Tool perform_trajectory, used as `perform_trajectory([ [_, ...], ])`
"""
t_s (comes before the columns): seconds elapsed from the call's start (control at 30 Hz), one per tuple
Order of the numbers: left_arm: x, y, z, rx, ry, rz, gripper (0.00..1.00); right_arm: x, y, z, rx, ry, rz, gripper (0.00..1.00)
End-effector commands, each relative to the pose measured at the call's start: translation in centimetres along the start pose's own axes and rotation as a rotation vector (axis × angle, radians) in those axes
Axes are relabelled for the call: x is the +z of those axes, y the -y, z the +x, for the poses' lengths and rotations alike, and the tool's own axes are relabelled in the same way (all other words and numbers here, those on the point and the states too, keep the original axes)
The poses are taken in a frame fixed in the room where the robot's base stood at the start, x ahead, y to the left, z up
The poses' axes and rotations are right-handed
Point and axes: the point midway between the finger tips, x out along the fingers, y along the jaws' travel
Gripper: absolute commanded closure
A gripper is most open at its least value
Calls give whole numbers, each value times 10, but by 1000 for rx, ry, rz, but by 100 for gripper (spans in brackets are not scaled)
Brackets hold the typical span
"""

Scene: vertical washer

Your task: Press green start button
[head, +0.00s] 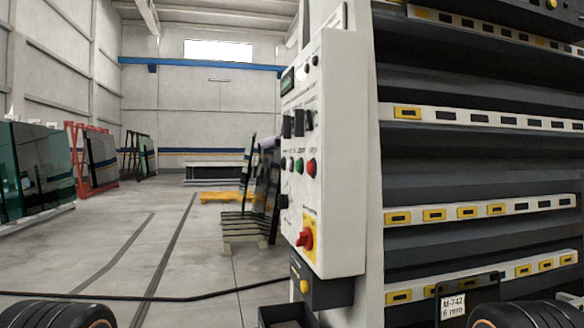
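The control panel (335,150) is a white upright box on the left end of the washer, its button face seen at a steep angle. The green button (299,165) sits in a row of small round buttons at mid-height, just left of a red button (311,168). Other buttons in this row, to its left, are too small to tell clearly. Lower down, a red rotary switch (305,239) sits on a yellow plate. Neither of my grippers shows. Dark ribbed rounded parts, seemingly mine, show at both bottom corners.
The washer (480,160) with dark horizontal bars fills the right side. A yellow knob (304,286) sits on a dark box below the panel. A black cable (150,298) crosses the floor. Glass sheets (40,170) stand at left. Open floor lies left of the panel.

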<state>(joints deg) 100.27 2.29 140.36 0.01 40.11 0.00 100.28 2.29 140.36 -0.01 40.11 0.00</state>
Motion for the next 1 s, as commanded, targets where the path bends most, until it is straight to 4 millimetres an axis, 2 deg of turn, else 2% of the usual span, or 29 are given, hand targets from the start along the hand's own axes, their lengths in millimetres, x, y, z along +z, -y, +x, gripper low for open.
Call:
perform_trajectory([
  [0.1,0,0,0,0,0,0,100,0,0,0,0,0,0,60],
  [0.57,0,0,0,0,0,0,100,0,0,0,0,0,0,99],
  [1.0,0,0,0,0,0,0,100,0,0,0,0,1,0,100],
])
